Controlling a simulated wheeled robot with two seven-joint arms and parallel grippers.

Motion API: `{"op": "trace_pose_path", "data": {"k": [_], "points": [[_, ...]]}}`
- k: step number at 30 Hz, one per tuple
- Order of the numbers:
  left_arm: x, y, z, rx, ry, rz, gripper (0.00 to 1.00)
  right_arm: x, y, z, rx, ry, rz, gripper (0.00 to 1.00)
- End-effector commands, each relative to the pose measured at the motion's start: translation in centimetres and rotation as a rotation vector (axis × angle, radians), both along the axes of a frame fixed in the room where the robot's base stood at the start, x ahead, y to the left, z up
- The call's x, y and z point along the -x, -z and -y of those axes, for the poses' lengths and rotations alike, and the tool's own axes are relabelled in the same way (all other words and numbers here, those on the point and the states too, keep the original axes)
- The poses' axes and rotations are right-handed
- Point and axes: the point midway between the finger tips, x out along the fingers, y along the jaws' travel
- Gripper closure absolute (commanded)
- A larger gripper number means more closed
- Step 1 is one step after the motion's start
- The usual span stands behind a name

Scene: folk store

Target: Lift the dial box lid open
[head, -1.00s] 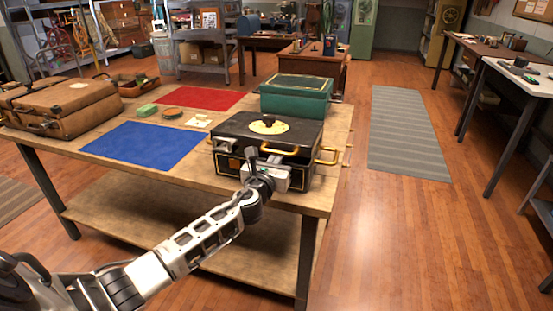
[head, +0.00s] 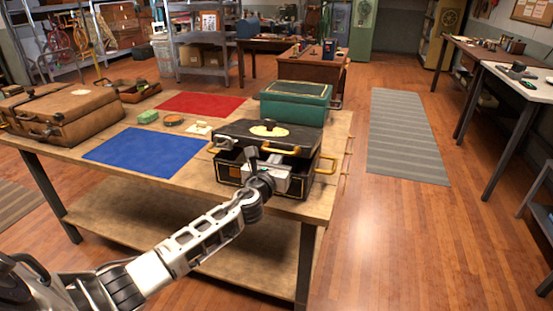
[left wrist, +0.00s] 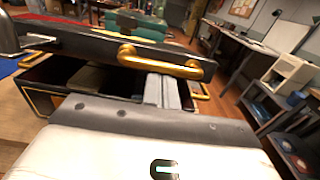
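The black dial box (head: 230,174) with gold trim stands near the front right corner of the workbench. Its lid (head: 236,132), with a cream dial (head: 268,129) on top, is tilted partly up at the front, leaving a dark gap. My left gripper (head: 277,167) is at the box's front, under the lid's gold front handle (head: 283,150). In the left wrist view, its two grey fingers (left wrist: 162,92) lie close together and reach under the gold handle (left wrist: 165,62) and raised lid (left wrist: 75,42). The box's inside is mostly hidden. My right gripper is out of view.
A green box (head: 296,104) stands close behind the dial box. A blue mat (head: 143,149) and red mat (head: 200,103) lie flat to the left, with small items between. Brown cases (head: 75,112) stand at the far left.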

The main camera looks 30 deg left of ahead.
Motion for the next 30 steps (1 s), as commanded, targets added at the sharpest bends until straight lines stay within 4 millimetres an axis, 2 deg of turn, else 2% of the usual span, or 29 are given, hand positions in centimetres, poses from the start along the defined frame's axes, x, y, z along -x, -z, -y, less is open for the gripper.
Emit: {"op": "trace_pose_path", "data": {"k": [8,19,30], "points": [[-0.1,-0.3,0.0,0.000,0.000,0.002,1.00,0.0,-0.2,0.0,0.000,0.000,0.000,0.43],[-0.6,-2.6,-0.2,-0.001,0.000,0.001,1.00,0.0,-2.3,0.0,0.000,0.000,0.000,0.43],[-0.6,-2.6,-0.2,0.000,0.000,0.001,1.00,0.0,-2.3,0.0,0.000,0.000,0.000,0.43]]}}
